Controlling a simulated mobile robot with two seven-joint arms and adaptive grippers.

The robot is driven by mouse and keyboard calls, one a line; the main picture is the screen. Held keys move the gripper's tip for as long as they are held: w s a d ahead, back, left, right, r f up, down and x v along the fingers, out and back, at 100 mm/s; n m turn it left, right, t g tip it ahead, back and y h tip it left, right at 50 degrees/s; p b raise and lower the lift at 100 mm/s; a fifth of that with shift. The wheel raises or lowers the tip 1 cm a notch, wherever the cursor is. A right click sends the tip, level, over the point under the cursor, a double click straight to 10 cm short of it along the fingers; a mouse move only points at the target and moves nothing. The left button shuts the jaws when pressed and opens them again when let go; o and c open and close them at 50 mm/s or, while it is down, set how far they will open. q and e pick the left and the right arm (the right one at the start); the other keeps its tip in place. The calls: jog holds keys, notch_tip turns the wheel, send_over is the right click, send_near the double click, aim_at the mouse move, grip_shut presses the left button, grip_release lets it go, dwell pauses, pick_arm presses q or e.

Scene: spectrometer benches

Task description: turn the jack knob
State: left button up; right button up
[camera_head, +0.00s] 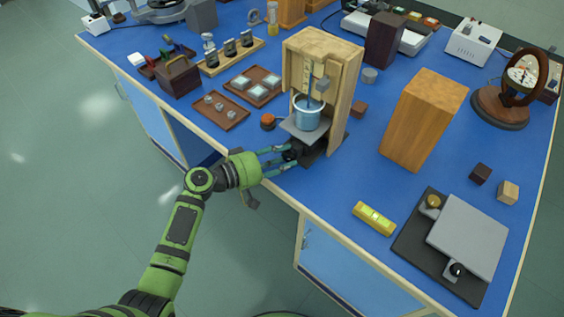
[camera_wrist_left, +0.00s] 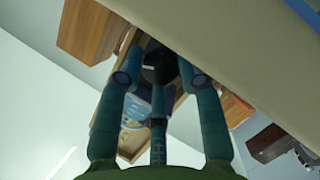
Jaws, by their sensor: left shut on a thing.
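A small jack with a grey top plate (camera_head: 290,128) stands in the open front of a wooden housing (camera_head: 341,95). A light blue cup (camera_head: 307,113) sits on the plate. The jack's dark knob (camera_head: 291,154) faces the bench's front edge. My left gripper (camera_head: 284,157) reaches in from the left, low over that edge, with its teal fingers shut on the knob. In the left wrist view, the round black knob (camera_wrist_left: 157,66) shows between the fingertips (camera_wrist_left: 160,82). The fingers partly hide the knob in the head view. My right gripper is not in view.
A yellow level (camera_head: 374,219) and a grey-plated device (camera_head: 467,236) on a black base lie to the right. A tall wooden block (camera_head: 424,120) stands right of the housing. Wooden trays (camera_head: 221,110) lie to the left, and an orange-topped button (camera_head: 268,120) is near the jack.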

pick_arm(q)
jog(key=shift+f+n, duration=0.15)
jog(key=shift+n, duration=0.15)
jog(key=o, duration=1.1)
jog(key=shift+s+a, duration=0.3)
jog(key=shift+a, duration=0.2)
jog(key=v, duration=0.7)
jog(key=shift+d+b, duration=0.1)
jog(key=shift+b, duration=0.2)
